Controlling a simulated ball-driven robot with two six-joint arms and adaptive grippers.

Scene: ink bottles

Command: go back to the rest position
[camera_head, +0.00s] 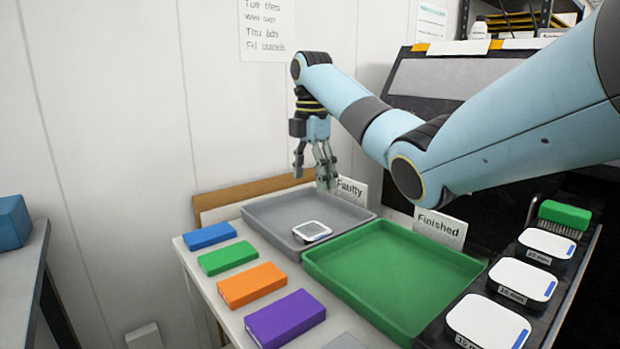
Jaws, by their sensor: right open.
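My right arm comes in from the right, and its gripper (316,172) hangs open and empty above the back of the grey tray (262,208). The fingers point down and are spread apart. A small white-topped device (312,231) lies in the grey tray near its front right, apart from the gripper. The "Faulty" sign (350,189) stands behind that tray. My left gripper is not in view.
A green tray (375,225) with a "Finished" sign (440,227) is empty. Blue (209,235), green (227,258), orange (251,284) and purple (285,318) blocks line the left edge. Several white-topped devices (522,282) sit at right beside a green-backed brush (565,214).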

